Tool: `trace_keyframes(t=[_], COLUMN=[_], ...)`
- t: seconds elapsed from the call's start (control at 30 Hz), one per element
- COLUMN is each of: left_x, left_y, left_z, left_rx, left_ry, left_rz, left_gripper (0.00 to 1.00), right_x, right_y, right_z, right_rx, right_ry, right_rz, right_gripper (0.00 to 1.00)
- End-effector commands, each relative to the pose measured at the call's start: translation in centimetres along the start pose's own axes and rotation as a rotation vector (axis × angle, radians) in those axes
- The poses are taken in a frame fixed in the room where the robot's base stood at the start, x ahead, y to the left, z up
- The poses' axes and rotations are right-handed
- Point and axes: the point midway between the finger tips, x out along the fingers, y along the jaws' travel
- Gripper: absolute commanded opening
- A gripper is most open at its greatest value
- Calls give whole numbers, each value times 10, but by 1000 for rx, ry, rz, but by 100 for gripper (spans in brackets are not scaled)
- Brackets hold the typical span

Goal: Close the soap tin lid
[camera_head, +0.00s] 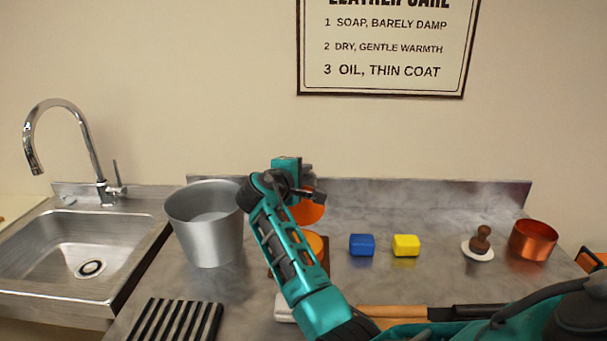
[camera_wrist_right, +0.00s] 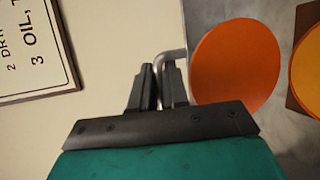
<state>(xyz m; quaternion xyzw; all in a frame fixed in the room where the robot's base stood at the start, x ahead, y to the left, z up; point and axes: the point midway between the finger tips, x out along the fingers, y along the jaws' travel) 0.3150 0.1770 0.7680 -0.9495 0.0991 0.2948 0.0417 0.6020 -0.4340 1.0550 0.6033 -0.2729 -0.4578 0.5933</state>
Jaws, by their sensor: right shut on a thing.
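The soap tin's orange round lid (camera_head: 309,210) stands raised behind the tin in the head view, partly covered by my right arm. It shows as a full orange disc (camera_wrist_right: 235,65) in the right wrist view. The tin (camera_head: 318,243), with an orange-yellow round face and a brown block at its side, is mostly hidden behind my forearm; part of it shows at the right edge of the wrist view (camera_wrist_right: 309,70). My right gripper (camera_wrist_right: 158,82) is shut on a thin grey bent handle (camera_wrist_right: 174,53) at the lid's edge. My left gripper is out of view.
A metal bucket (camera_head: 206,238) stands left of my arm, beside the sink (camera_head: 85,245). A blue block (camera_head: 362,245), a yellow block (camera_head: 406,245), a brown-handled stamp on a white dish (camera_head: 479,250) and a copper pot (camera_head: 533,241) stand to the right. A slatted rack (camera_head: 173,320) lies in front.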

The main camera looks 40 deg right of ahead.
Motion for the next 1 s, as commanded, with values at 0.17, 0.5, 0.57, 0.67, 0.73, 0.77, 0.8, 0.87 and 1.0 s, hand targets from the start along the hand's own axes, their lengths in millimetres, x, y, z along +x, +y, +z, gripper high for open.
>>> trace_keyframes(t=[0.17,0.5,0.57,0.67,0.73,0.77,0.8,0.87,1.0], left_x=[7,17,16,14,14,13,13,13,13], left_y=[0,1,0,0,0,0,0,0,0], left_z=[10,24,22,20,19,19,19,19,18], left_rx=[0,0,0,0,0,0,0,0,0], left_ry=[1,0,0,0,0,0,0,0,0], left_rz=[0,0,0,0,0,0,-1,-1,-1], left_gripper=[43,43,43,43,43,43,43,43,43], right_x=[-9,-41,-46,-54,-58,-60,-62,-65,-69], right_y=[-7,-18,-20,-25,-29,-31,-32,-35,-40], right_z=[3,16,18,22,23,24,25,26,27], right_rx=[25,92,91,90,89,90,90,90,90], right_ry=[-1,-3,-4,-4,-4,-3,-4,-4,-4], right_rz=[65,215,214,213,213,213,213,213,213], right_gripper=[0,0,0,0,0,0,0,0,0])
